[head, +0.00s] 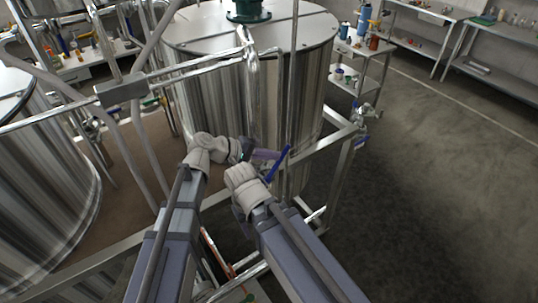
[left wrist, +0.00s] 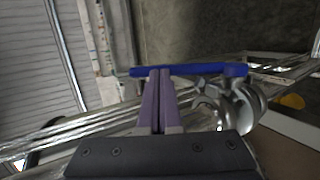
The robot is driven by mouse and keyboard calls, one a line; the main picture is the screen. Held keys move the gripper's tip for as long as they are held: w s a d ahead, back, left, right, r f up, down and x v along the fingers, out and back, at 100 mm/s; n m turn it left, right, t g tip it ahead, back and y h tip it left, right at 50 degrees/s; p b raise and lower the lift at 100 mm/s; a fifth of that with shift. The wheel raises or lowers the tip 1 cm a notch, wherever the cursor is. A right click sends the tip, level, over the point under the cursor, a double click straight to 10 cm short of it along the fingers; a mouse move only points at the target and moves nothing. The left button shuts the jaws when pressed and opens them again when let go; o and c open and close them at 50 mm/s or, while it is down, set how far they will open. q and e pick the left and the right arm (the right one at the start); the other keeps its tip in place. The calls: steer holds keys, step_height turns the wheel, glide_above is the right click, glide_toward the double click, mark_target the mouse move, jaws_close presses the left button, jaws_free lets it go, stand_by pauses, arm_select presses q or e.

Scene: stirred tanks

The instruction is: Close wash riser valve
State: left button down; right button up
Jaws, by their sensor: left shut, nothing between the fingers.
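The wash riser valve has a long blue lever handle (head: 277,165), slanting in front of the large steel tank. In the left wrist view the blue lever (left wrist: 195,69) lies nearly level across the picture, with its hub at the right above a metal valve body (left wrist: 238,106). My left gripper (head: 272,156) is shut and empty, with its purple fingers beside the lever. In the left wrist view the fingertips (left wrist: 159,73) overlap the lever's left part; I cannot tell whether they touch it. My right arm reaches in beside the left one, but its fingers are hidden.
A steel tank (head: 220,95) stands close behind the valve. Metal pipes and a frame rail (head: 300,158) surround it. A second tank (head: 45,190) is at the left. A cart with bottles (head: 362,68) stands behind right. The floor at right (head: 440,190) is clear.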

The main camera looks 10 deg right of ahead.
arm_select(q)
steer(key=shift+r, duration=0.1)
arm_select(e)
step_height(320, 180, up, 4)
steer(key=p, duration=0.3)
steer(key=shift+f+p, duration=0.15)
steer(key=shift+p, duration=0.2)
arm_select(q)
steer(key=v, duration=0.7)
steer(key=shift+a, duration=0.4)
arm_select(e)
steer(key=shift+c, duration=0.3)
